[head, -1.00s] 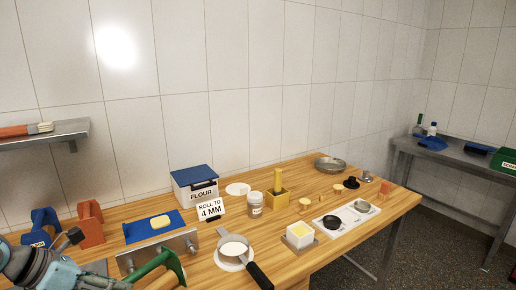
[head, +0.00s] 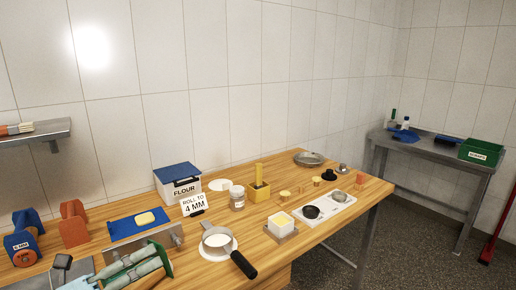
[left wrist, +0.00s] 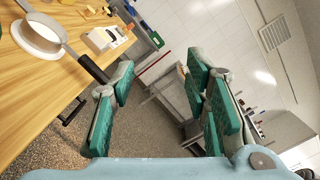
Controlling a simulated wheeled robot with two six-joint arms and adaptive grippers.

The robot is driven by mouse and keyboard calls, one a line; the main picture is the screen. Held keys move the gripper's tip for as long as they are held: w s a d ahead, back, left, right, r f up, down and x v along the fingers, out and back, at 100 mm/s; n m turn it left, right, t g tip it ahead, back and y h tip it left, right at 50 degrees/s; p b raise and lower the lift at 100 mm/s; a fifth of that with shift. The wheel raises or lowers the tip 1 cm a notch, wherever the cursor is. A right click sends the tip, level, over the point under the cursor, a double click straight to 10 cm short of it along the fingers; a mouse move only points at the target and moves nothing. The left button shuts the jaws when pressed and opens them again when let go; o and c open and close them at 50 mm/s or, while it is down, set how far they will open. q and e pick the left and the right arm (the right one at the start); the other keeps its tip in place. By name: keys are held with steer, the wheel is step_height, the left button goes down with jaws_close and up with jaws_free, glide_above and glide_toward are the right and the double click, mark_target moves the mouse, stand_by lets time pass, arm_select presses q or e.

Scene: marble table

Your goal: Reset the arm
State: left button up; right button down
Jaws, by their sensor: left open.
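My left gripper (head: 132,268) is at the lower left of the head view, low at the near edge of the wooden table (head: 290,232). In the left wrist view its green-padded fingers (left wrist: 160,95) are spread wide with nothing between them. The black-handled sieve (head: 216,242) rests on a white disc to the right of the gripper; it also shows at the upper left of the left wrist view (left wrist: 42,34). A metal plate with knobs (head: 177,234) stands just behind the gripper. My right gripper is in neither view.
Behind the gripper are a blue board (head: 125,229) with a yellow block, a blue stand (head: 22,245) and an orange stand (head: 73,226). The flour bin (head: 180,190) and a "ROLL TO 4 MM" sign (head: 194,205) stand farther back. A steel side table (head: 440,146) is at the right.

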arm_select(q)
steer(key=s+a+f+n+t+y, duration=0.1)
steer(key=a+f+n+t+y, duration=0.1)
steer(key=a+f+n+y, duration=0.9)
steer(key=s+f+n+t+y, duration=0.15)
steer(key=n+y, duration=0.55)
steer(key=n, duration=1)
steer(key=s+d+f+n+g+h, duration=0.2)
steer(key=s+d+f+n+g, duration=0.3)
steer(key=s+f, duration=0.55)
steer(key=s+d+f+n+g+h, duration=0.1)
steer(key=s+d+f+g+h, duration=0.15)
steer(key=s+f+g, duration=0.7)
step_height(320, 180, down, 18)
steer(key=s+a+y, duration=0.1)
steer(key=s, duration=0.2)
steer(key=s+f, duration=1.3)
steer(key=shift+s+a+n, duration=0.25)
steer(key=shift+n, duration=0.15)
